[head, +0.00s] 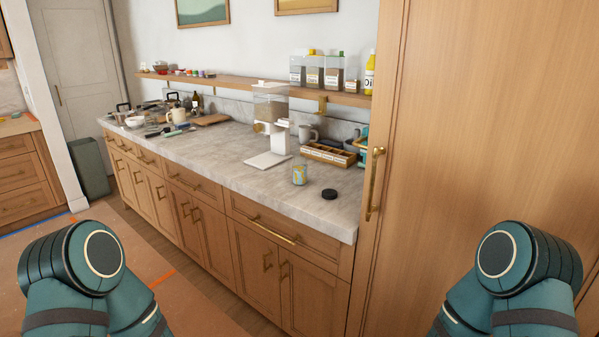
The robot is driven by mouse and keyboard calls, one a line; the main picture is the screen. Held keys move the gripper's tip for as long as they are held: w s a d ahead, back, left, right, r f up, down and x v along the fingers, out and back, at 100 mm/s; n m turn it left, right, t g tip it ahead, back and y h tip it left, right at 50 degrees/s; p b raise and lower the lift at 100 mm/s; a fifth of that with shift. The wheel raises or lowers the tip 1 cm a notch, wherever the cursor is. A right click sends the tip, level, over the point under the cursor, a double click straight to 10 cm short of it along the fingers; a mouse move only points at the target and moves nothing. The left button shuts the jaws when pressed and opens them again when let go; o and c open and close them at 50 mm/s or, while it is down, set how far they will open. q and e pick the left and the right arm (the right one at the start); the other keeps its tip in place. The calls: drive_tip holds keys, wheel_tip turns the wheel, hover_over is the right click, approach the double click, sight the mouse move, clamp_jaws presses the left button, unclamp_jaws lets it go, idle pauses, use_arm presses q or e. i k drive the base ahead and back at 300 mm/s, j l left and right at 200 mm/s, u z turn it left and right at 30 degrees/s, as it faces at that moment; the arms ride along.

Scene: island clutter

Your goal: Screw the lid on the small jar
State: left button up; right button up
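A small jar (299,175) with a yellow and blue pattern stands upright near the front of the marble counter, toward its right end. A round black lid (329,194) lies flat on the counter to the right of the jar and a little nearer the front edge. The two are apart. Parts of both my arms show at the lower left and lower right, well away from the counter. Neither of my grippers is in view.
The counter (240,184) has free room left of the jar. Behind stand a white dispenser (271,135), a grey mug (308,134) and a wooden divided box (327,154). A tall wooden cabinet (480,110) bounds the right. Several kitchen items crowd the far left end.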

sight(300, 166)
drive_tip(key=i+z, duration=0.1)
drive_tip(key=z, duration=0.55)
drive_tip(key=i+j+z, duration=0.4)
drive_tip(key=j, duration=0.15)
drive_tip(key=i+j+z, duration=0.15)
drive_tip(key=j, duration=0.15)
drive_tip(key=k, duration=0.05)
